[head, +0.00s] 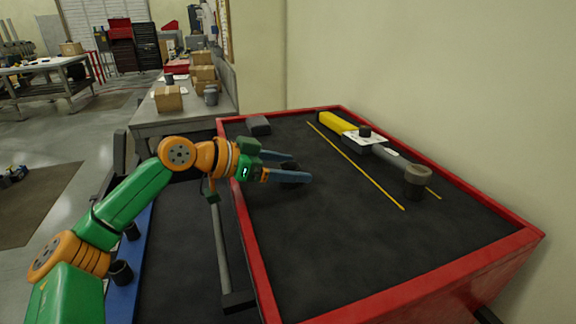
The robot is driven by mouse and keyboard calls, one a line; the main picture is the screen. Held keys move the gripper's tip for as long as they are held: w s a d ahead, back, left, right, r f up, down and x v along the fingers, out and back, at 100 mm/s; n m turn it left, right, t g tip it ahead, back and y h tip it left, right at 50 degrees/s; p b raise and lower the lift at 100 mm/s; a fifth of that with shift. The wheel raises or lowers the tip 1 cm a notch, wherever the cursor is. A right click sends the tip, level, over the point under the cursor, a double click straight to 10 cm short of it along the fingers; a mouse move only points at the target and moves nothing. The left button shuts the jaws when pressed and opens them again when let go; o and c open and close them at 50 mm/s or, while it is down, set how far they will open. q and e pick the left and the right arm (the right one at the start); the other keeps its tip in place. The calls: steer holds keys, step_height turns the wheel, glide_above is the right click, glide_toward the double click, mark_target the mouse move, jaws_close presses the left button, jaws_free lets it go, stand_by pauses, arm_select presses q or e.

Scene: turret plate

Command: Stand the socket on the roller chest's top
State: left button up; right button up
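My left gripper (303,169) reaches in from the left over the roller chest's black top (345,255), low near its left edge. Its two blue-grey fingers lie apart with a dark, round socket (290,168) between them. The socket is largely hidden by the near finger, and it blends with the black mat. It looks held between the fingers, at or just above the mat; I cannot tell whether it touches. My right gripper is not in view.
A yellow-handled tool with a white plate (368,143) and a grey round head (417,180) lies along the right. Thin yellow strips (355,166) flank it. A dark block (258,126) sits at the back left. A red rim (246,238) edges the top; its front is clear.

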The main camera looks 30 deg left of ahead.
mark_target(296, 167)
arm_select(q)
steer(key=shift+r+p, duration=0.55)
steer(key=shift+r, duration=0.05)
steer(key=s+a+b, duration=0.2)
steer(key=s+b, duration=0.1)
steer(key=shift+r, duration=0.2)
steer(key=b+v, duration=0.1)
steer(key=v, duration=0.3)
steer(key=b+v, duration=0.1)
steer(key=v, duration=0.3)
steer(key=shift+d+r, duration=0.1)
steer(key=shift+r, duration=0.15)
steer(key=shift+s+r, duration=0.1)
steer(key=shift+r, duration=0.1)
